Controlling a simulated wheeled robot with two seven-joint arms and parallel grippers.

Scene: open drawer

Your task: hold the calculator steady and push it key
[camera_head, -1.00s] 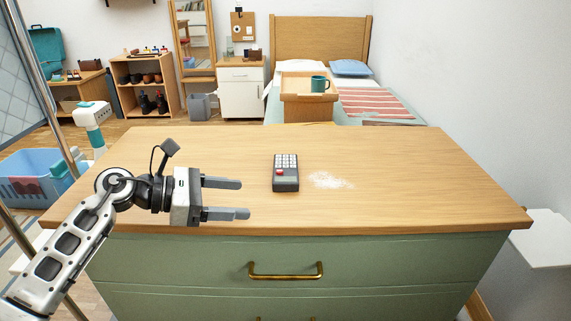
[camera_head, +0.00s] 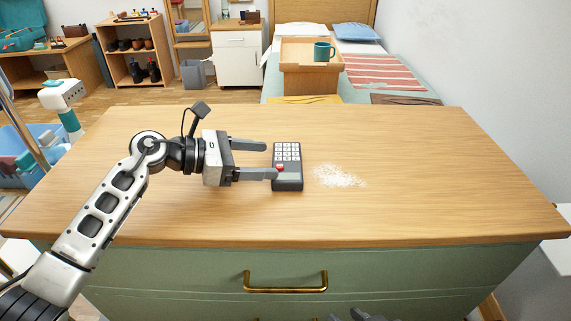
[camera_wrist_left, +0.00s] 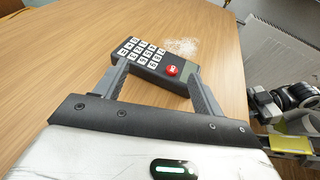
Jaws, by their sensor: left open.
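The calculator (camera_head: 288,153) lies flat on the wooden top, dark grey with white keys, a red key (camera_head: 280,167) and a greenish display. It also shows in the left wrist view (camera_wrist_left: 150,75), just beyond the fingertips. My left gripper (camera_head: 271,160) is open at the calculator's left side. Its nearer fingertip overlaps the calculator's left edge by the red key; its farther fingertip is just short of the edge. Whether they touch cannot be told. Dark tips of what looks like my right gripper (camera_head: 357,315) show at the bottom edge; most of it is hidden.
The wooden top (camera_head: 430,190) is clear around the calculator except for a patch of white powder (camera_head: 338,176) to its right. Below the top is a green drawer front with a brass handle (camera_head: 285,289).

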